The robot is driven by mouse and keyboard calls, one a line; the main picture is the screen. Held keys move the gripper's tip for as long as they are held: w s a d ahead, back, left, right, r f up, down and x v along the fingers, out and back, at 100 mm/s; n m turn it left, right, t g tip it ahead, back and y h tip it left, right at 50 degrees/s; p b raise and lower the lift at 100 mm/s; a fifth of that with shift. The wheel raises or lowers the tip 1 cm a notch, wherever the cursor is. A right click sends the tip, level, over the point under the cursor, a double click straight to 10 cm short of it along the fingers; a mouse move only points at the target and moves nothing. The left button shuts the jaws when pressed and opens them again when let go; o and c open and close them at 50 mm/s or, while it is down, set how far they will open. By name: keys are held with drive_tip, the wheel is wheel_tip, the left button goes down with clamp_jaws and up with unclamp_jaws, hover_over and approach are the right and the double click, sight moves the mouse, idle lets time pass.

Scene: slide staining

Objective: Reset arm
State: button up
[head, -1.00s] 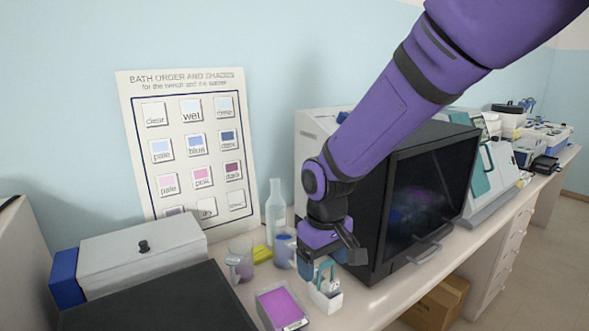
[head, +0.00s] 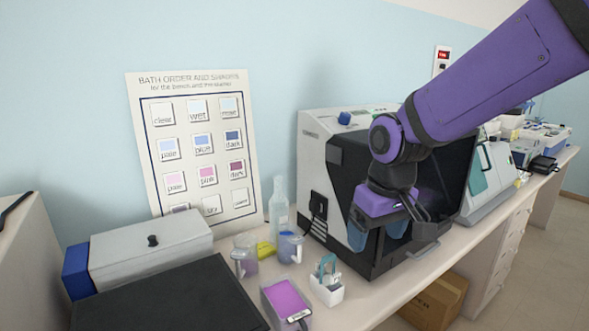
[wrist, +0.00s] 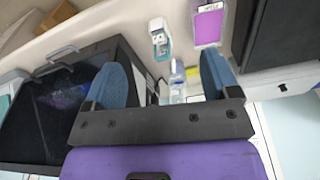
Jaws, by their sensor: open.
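My purple arm ends in my gripper (head: 378,238), which is raised in front of the black-fronted machine (head: 345,165) in the head view. In the wrist view my gripper (wrist: 165,85) shows two blue fingers spread wide apart with nothing held between them. Below and left of it in the head view, a small white holder with a teal handle (head: 327,291) stands on the bench, apart from my gripper. The holder also shows in the wrist view (wrist: 160,45), beyond the fingers.
A tray with a magenta surface (head: 286,301), two mugs, a yellow item and a clear bottle (head: 279,205) stand left of the holder. A grey box (head: 150,252) and a black panel (head: 170,298) are farther left. A bath chart (head: 195,150) leans on the wall.

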drive_tip(key=s+d+r+m+t, duration=0.2)
drive_tip(key=s+d+r, duration=0.2)
drive_tip(key=s+d, duration=0.4)
drive_tip(key=s+d+r+m+t, duration=0.2)
drive_tip(key=s+d+r+m, duration=0.1)
drive_tip(key=s+d+r, duration=0.2)
drive_tip(key=s+d, duration=0.2)
drive_tip(key=s, duration=0.1)
drive_tip(key=shift+d+r+h, duration=0.25)
drive_tip(key=shift+d+h, duration=0.05)
drive_tip(key=shift+d, duration=0.05)
